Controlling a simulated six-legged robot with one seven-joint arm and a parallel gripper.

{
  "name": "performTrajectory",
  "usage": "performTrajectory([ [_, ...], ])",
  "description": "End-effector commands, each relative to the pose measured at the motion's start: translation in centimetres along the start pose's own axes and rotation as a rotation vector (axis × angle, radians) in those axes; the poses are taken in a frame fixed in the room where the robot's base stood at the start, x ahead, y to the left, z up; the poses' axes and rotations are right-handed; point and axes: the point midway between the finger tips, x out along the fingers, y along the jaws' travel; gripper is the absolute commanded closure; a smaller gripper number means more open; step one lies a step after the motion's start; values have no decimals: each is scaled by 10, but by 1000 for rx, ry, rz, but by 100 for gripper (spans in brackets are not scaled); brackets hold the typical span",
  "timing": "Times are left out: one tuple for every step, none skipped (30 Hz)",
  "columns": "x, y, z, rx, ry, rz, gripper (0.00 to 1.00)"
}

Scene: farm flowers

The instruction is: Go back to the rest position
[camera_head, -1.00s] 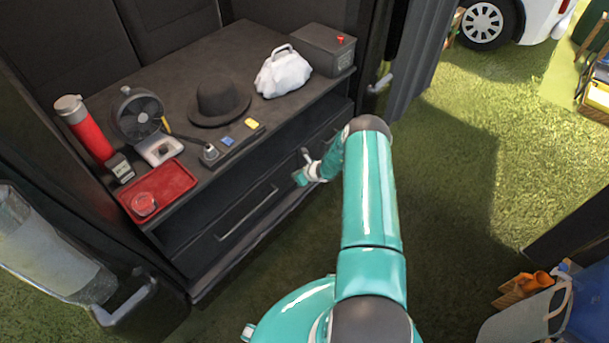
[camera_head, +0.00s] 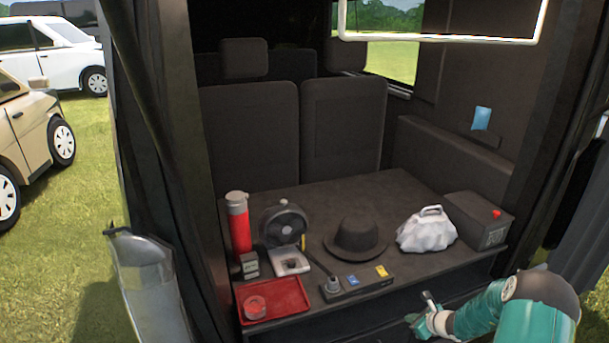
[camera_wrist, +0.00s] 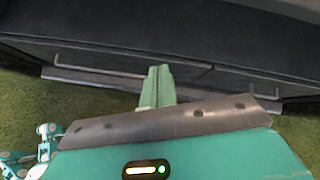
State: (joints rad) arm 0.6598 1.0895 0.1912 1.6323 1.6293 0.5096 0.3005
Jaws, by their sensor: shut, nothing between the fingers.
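My gripper (camera_wrist: 159,86) is shut and empty, its green fingers together in the wrist view. Behind the fingers there are dark drawer fronts (camera_wrist: 105,58) with thin metal handles, and grass below them. In the head view my teal arm (camera_head: 525,310) comes in at the lower right, with the gripper end (camera_head: 425,318) low in front of the drawers, below the dark deck's front edge. No object is held. Most of the arm is outside the head view.
The dark deck (camera_head: 330,205) bears a red bottle (camera_head: 239,225), fan (camera_head: 284,224), hat (camera_head: 356,238), white bag (camera_head: 427,232), dark box (camera_head: 480,220) and red tray (camera_head: 290,297). Vehicle side walls flank it. Cars (camera_head: 35,120) stand on grass at left.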

Motion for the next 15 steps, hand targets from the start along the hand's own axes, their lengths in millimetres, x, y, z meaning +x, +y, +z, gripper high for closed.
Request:
performTrajectory([
  [-13,0,30,-92,-12,17,100],
  [-21,2,44,-143,-16,27,100],
  [-30,5,62,-210,-22,43,100],
  [-37,7,76,-261,-26,54,100],
  [-45,10,89,-311,-30,65,100],
  [-55,15,106,-377,-35,79,100],
  [-63,18,118,-426,-37,91,100],
  [-71,23,130,-476,-41,102,100],
  [-82,29,146,-541,-45,116,100],
  [-90,34,157,-591,-47,126,100],
  [-98,39,167,-639,-49,137,100],
  [-109,46,180,-702,-52,151,100],
  [-118,52,190,-750,-53,162,100],
  [-126,57,199,-797,-53,172,100],
  [-138,65,211,-861,-54,184,100],
])
